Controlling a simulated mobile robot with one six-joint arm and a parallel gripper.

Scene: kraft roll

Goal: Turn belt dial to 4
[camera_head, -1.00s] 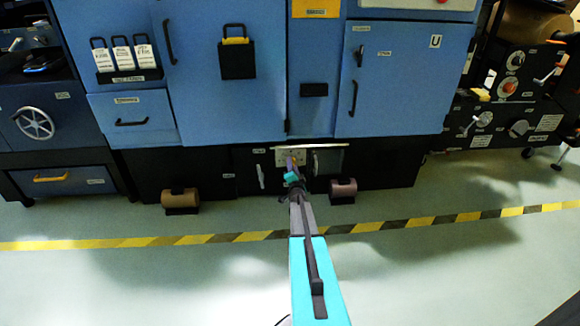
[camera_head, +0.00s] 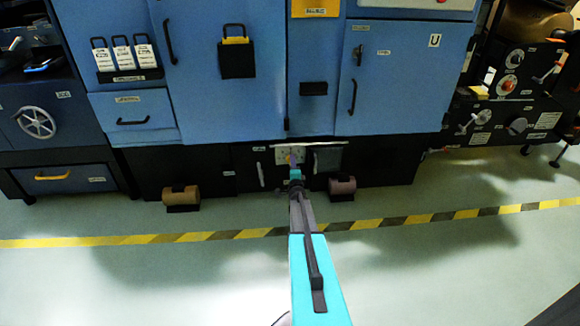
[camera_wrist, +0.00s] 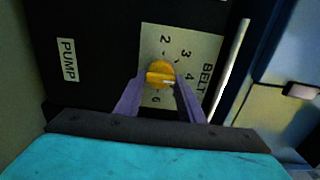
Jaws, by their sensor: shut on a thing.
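The belt dial (camera_wrist: 160,72) is a yellow knob on a pale plate (camera_wrist: 205,48) marked BELT, with numbers around it. In the wrist view 2, 3, 4 and 6 show. My gripper (camera_wrist: 160,82) has its two purple fingers on either side of the knob, shut on it. A pale mark shows on the right end of the knob's bar, roughly towards the 4 side; its exact reading is unclear. In the head view my gripper (camera_head: 294,160) reaches the plate (camera_head: 283,154) low on the machine, and the knob is hidden.
A PUMP label (camera_wrist: 67,60) is on the dark panel left of the plate. A pale bar (camera_wrist: 232,65) runs along the plate's right side. Brown rolls (camera_head: 180,195) and (camera_head: 342,186) stand at the machine's foot. The floor around the striped yellow-black line (camera_head: 130,241) is clear.

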